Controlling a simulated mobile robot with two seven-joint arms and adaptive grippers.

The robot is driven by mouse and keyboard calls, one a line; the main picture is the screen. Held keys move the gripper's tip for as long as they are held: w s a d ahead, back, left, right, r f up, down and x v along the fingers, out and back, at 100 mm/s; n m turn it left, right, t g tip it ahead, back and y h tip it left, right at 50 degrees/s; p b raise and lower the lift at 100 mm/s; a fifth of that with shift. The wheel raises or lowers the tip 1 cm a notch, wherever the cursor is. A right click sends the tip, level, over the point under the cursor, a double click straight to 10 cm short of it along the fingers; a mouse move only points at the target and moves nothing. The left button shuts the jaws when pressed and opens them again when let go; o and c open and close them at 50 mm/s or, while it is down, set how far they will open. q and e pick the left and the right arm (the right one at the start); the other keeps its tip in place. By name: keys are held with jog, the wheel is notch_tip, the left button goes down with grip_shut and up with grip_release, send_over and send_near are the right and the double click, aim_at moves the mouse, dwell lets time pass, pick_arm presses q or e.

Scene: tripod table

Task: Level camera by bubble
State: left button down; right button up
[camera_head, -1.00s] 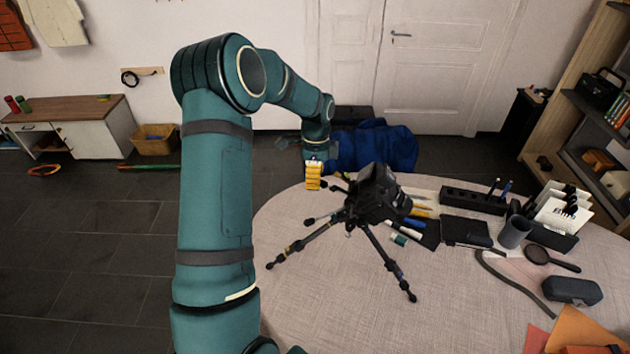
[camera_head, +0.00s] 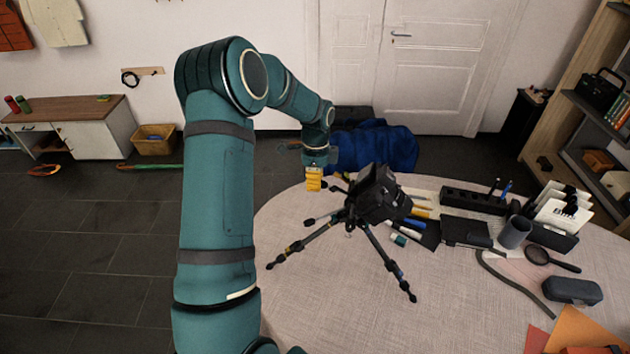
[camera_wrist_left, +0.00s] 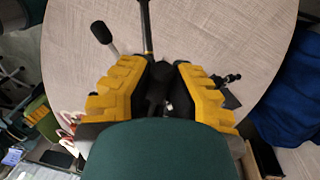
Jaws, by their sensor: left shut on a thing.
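A black camera (camera_head: 376,194) sits on a black tripod (camera_head: 325,233) whose legs spread over the round table (camera_head: 330,300). My left gripper (camera_head: 314,180), with yellow fingers, is at the left of the camera, by the tripod head's far-left side. In the left wrist view my left gripper (camera_wrist_left: 161,88) is shut on a dark part of the tripod head, perhaps a handle; the fingers hide most of it. A tripod leg (camera_wrist_left: 145,25) and a black-gripped handle (camera_wrist_left: 101,34) show beyond the fingers. I cannot make out the bubble. My right gripper is not in view.
Right of the tripod are several pens and markers (camera_head: 414,224), a black organizer (camera_head: 472,201), a grey cup (camera_head: 515,232), a magnifying glass (camera_head: 538,256) and a dark case (camera_head: 573,291). The table's front left is clear.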

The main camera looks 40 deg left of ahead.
pick_arm(q)
jog(key=shift+f, duration=0.15)
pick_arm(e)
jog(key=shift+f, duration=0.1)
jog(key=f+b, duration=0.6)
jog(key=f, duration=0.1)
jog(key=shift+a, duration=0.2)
pick_arm(q)
notch_tip(320, 180, down, 8)
jog(key=t+h+b, duration=0.2)
jog(key=t+h, duration=0.1)
jog(key=h, duration=0.4)
jog(key=shift+m+t, duration=0.3)
jog(key=shift+t, duration=0.1)
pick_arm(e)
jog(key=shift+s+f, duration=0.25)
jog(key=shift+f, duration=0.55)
pick_arm(q)
jog(key=shift+s, duration=0.1)
jog(key=c, duration=0.9)
grip_release()
jog(key=shift+o, duration=0.2)
